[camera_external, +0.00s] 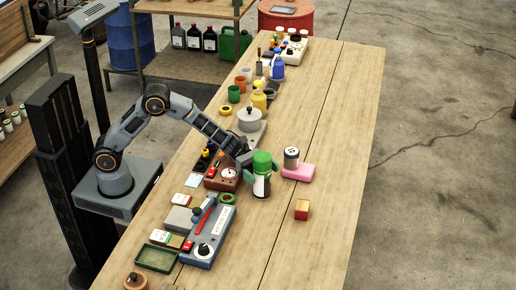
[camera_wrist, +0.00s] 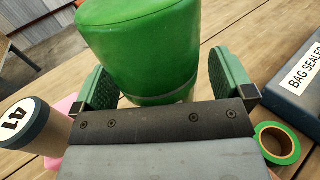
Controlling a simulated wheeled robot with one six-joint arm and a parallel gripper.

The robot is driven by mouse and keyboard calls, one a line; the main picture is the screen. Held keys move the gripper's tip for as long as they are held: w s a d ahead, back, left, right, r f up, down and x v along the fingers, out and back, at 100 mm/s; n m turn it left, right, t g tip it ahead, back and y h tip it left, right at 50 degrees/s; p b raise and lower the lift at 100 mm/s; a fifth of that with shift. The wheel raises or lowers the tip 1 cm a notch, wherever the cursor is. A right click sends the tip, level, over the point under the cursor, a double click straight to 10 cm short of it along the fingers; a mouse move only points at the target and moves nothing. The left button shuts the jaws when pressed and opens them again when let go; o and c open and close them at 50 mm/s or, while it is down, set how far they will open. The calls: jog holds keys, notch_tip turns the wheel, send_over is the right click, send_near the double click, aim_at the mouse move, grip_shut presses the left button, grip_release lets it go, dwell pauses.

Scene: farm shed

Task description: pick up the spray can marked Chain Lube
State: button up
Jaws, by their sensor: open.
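A spray can (camera_external: 262,187) with a green cap and a black-and-white body stands upright on the wooden table. No wording can be read on it in either view. In the wrist view its green cap (camera_wrist: 138,40) fills the top middle, and the lower body is hidden behind my gripper's palm. My gripper (camera_wrist: 163,82) is open, with one green-padded finger on each side of the can. A small gap shows by the right finger. In the external view my gripper (camera_external: 262,170) is at the can's upper part.
A blue-grey bag sealer (camera_external: 208,237) and a green tape roll (camera_external: 227,198) are nearby. A small red-orange block (camera_external: 302,210) lies nearer the front. The table's right side is clear.

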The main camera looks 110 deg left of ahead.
jog(key=shift+c, duration=0.4)
jog(key=c, duration=1)
jog(key=shift+c, duration=0.5)
jog(key=shift+r, duration=0.15)
